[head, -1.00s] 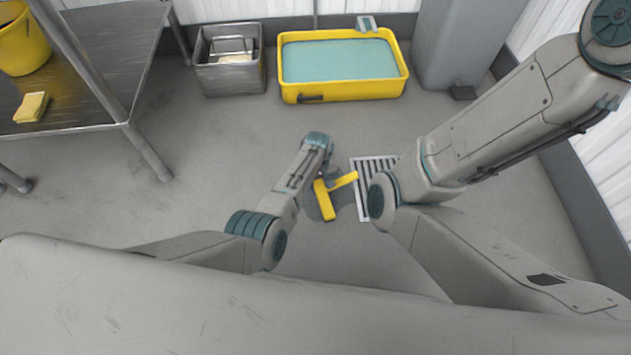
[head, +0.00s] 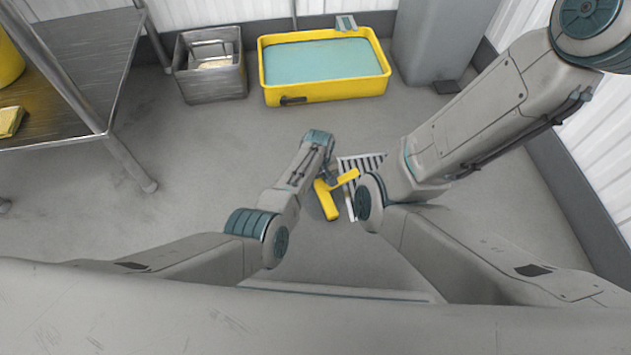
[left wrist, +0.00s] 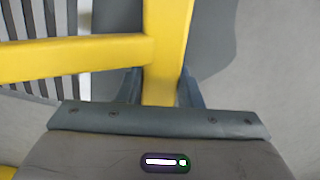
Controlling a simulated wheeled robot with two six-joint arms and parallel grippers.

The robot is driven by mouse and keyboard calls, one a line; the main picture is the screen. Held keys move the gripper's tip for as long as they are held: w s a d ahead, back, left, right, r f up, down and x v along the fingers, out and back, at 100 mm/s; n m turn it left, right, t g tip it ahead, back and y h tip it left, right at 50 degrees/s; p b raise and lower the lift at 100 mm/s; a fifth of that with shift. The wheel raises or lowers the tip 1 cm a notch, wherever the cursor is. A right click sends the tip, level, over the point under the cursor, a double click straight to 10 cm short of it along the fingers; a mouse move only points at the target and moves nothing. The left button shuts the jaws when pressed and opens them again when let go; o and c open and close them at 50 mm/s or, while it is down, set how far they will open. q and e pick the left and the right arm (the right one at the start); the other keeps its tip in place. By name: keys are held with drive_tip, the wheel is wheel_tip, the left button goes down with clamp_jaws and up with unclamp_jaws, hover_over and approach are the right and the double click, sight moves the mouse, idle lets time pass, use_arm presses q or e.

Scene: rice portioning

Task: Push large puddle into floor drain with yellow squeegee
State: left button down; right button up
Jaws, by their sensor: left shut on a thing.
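The yellow squeegee (head: 327,201) is in my left gripper (head: 327,177), low over the floor beside the drain. In the left wrist view the gripper (left wrist: 160,88) is shut on the squeegee's yellow bar (left wrist: 165,45), and a second yellow bar runs left from it across the drain slots. The slotted floor drain (head: 350,165) lies just right of the squeegee, partly hidden by my right arm. A darker grey patch with a curved edge, likely the puddle (left wrist: 212,35), lies right of the squeegee in the left wrist view. My right gripper is not visible.
A yellow tub (head: 328,96) of bluish liquid and a metal bin (head: 210,83) stand at the back wall. A metal table (head: 75,118) stands at left, with a yellow cloth (head: 10,121). A grey column (head: 440,45) stands at back right. The floor between is clear.

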use_arm(q)
drive_tip(key=shift+w+d+b, duration=0.25)
drive_tip(key=shift+d+b, duration=0.2)
drive_tip(key=shift+d, duration=0.35)
drive_tip(key=shift+w+d+b, duration=0.2)
drive_tip(key=shift+d+b, duration=0.2)
drive_tip(key=shift+d, duration=0.35)
drive_tip(key=shift+d, duration=0.1)
